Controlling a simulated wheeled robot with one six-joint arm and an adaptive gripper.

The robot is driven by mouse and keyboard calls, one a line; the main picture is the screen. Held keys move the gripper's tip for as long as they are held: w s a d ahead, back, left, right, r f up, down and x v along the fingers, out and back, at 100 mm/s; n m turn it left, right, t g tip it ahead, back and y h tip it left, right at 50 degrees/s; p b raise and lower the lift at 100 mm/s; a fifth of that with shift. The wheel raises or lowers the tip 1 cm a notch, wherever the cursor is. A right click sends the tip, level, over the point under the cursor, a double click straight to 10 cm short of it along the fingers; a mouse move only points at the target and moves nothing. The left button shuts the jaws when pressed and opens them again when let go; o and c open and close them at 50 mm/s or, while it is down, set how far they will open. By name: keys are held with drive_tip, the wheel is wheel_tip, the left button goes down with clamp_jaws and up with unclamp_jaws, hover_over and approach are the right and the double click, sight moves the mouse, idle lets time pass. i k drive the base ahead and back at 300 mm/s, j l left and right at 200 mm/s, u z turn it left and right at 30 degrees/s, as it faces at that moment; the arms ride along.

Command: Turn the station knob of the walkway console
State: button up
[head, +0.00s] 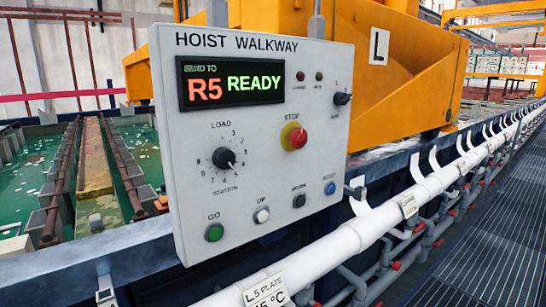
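The walkway console (268,185) is a light grey box headed HOIST WALKWAY, facing me in the middle of the head view. Its station knob (223,158) is black and round, on the left half of the panel, with LOAD above, STATION below and numbers around it. The knob's light pointer mark is at its lower right, near the low numbers of the dial; the exact number is too small to tell. The display (231,81) reads "R5" in red and "READY" in green. My gripper is not in view, and nothing touches the knob.
A red stop button (298,138) on a yellow ring, a small black knob (342,98), a green GO button (214,232) and a white UP button (262,215) share the panel. A white pipe (365,228) runs below. Green tanks (25,178) lie left; a grated walkway (475,240) is clear at right.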

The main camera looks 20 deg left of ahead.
sight(223, 158)
drive_tip(key=u, duration=1.35)
